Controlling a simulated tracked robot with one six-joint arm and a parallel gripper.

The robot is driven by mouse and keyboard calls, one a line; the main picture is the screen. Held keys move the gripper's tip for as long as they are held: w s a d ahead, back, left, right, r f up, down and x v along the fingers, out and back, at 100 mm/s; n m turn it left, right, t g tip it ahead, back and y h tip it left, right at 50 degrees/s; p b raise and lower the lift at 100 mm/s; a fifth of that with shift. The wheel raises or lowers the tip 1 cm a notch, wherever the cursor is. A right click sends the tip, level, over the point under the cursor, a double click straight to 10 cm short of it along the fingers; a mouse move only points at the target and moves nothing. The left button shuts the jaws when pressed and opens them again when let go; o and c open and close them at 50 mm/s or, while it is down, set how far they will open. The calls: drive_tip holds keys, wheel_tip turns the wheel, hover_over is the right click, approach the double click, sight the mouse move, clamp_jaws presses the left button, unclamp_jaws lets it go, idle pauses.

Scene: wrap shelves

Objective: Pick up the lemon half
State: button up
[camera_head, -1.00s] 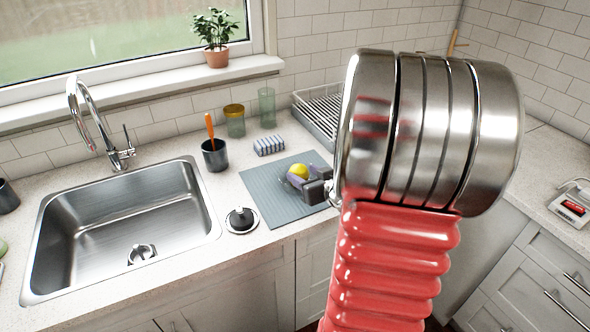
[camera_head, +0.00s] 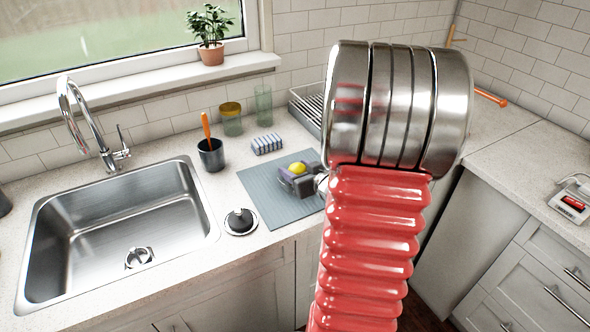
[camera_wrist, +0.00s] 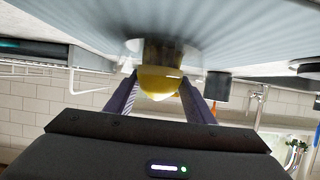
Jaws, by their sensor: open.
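The yellow lemon half (camera_head: 297,168) shows over the blue-grey ribbed mat (camera_head: 262,196) on the counter. My gripper (camera_head: 294,180) is down at the mat, and its fingers partly hide the lemon half. In the wrist view the lemon half (camera_wrist: 160,84) lies between the two spread fingertips of my gripper (camera_wrist: 159,80). The fingers are open, one on each side of it. I cannot tell whether either finger touches it.
The sink (camera_head: 118,235) is to the left. A dish rack (camera_head: 307,108) stands behind, with jars beside it.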

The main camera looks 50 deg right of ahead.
sight(298, 164)
drive_tip(key=shift+s+d, duration=0.1)
drive_tip(key=shift+s, duration=0.05)
drive_tip(key=shift+c, duration=0.7)
drive_tip(key=c, duration=0.6)
drive_tip(key=shift+r, duration=0.15)
drive_tip(key=shift+c, duration=0.2)
drive_tip(key=shift+r, duration=4.9)
